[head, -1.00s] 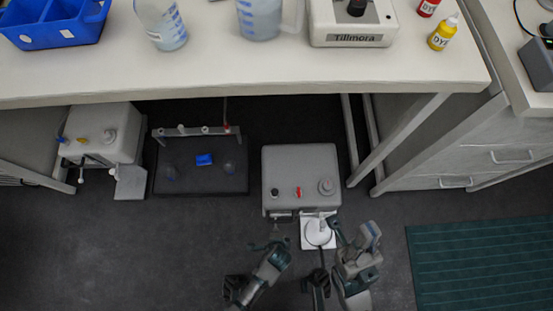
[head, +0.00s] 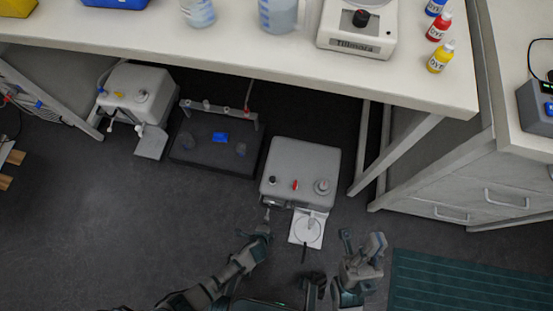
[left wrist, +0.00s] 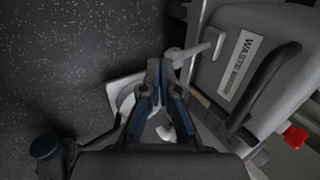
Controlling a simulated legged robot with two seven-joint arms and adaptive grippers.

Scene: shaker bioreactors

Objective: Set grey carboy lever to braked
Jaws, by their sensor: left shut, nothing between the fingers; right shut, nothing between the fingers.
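The grey carboy (head: 302,172) stands on the floor under the bench, with a red knob (head: 295,185) and a round cap on top. In the left wrist view its side (left wrist: 213,75) shows a "WASTE" label, a dark handle (left wrist: 262,85) and a pale lever-like part (left wrist: 200,50). Whether that part is the brake lever I cannot tell. My left gripper (head: 266,226) is shut and empty at the carboy's front left; its fingertips (left wrist: 160,66) are close to the pale part, contact unclear. My right gripper (head: 362,245) is shut and empty, right of the white plate.
A white plate (head: 299,237) lies before the carboy. A black tray (head: 200,158) and a paler carboy (head: 122,92) stand to the left. The bench edge (head: 230,63) overhangs behind. A green mat (head: 450,285) lies at right; floor at left is clear.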

